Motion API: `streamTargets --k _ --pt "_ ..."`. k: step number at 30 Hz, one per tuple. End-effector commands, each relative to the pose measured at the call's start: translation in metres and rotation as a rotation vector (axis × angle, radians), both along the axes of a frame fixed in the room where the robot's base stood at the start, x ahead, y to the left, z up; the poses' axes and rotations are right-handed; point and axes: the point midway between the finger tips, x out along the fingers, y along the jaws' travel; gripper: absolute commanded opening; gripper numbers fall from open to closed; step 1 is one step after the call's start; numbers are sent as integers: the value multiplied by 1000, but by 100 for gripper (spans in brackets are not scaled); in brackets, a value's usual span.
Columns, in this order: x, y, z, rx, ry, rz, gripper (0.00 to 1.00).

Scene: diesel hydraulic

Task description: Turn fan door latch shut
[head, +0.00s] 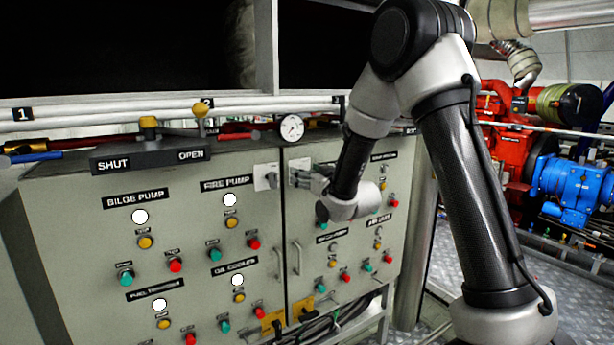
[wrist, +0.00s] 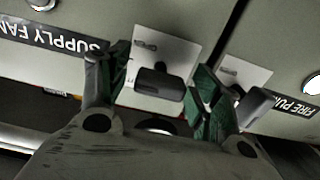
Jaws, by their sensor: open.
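The fan door latch is a dark grey handle (wrist: 160,84) on a white plate (wrist: 182,50), beside the SUPPLY FAN label (wrist: 45,36) in the wrist view. My gripper (wrist: 156,96) is open, with one dark green finger on each side of this handle. I cannot tell whether either finger touches it. In the head view my gripper (head: 314,182) is at the fan door's plate (head: 299,165), largely covering the latch. A second latch handle (wrist: 258,106) on the FIRE PUMP door sits just right of my right finger in the wrist view.
The neighbouring latch plate (head: 266,176) is close by, across the door seam. Door pull handles (head: 296,258), several buttons and lamps stand below. A pressure gauge (head: 291,128) and the SHUT/OPEN lever bar (head: 150,157) are on top of the cabinet.

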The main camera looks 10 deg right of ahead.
Motion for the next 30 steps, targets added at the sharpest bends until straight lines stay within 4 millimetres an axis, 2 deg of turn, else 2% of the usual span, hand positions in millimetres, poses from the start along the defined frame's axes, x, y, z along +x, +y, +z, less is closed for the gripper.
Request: streamTargets --k 2,3,10,20,30 --pt "0 0 0 0 0 0 64" --pt "0 0 0 0 0 0 61" --pt "0 0 0 0 0 0 19" --pt "0 0 0 -25 -8 0 18" --pt "-1 0 0 -214 -70 0 18"
